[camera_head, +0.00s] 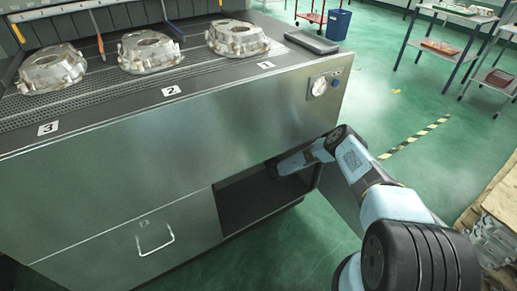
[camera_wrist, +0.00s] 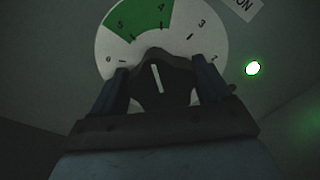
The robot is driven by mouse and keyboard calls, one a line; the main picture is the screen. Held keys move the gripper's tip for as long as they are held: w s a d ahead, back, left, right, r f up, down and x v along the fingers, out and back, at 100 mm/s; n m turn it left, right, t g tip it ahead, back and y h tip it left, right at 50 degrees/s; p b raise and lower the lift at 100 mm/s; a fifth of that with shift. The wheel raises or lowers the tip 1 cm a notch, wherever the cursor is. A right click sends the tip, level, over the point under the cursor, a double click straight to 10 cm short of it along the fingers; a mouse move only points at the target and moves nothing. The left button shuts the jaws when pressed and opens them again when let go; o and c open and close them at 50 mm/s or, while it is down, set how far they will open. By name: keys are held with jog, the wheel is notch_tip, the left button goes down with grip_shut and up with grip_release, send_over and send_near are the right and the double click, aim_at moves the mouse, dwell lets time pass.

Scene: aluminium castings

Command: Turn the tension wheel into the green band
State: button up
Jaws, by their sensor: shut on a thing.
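The tension wheel (camera_wrist: 165,88) is a dark knob with a white pointer line, in the middle of the wrist view. The line leans slightly left of upright, with its upper end toward the green band. Behind the knob is a round white dial (camera_wrist: 208,40) with numbers. The green band (camera_wrist: 143,16) lies at its upper left, around 4 and 5. My gripper (camera_wrist: 162,85) has one finger on each side of the knob and is shut on it. In the head view my arm reaches into the dark open compartment (camera_head: 250,195) under the bench, and the wheel is hidden there.
A lit green lamp (camera_wrist: 253,68) and an "ON" label (camera_wrist: 243,6) are right of the dial. Several castings (camera_head: 150,50) stand on the bench top above. A closed drawer (camera_head: 140,240) is left of the compartment.

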jog(key=shift+w+d, duration=0.1)
jog(key=shift+d, duration=0.1)
jog(key=o, duration=1)
jog(key=shift+a, duration=0.15)
jog(key=v, duration=1.4)
jog(key=shift+f, duration=0.15)
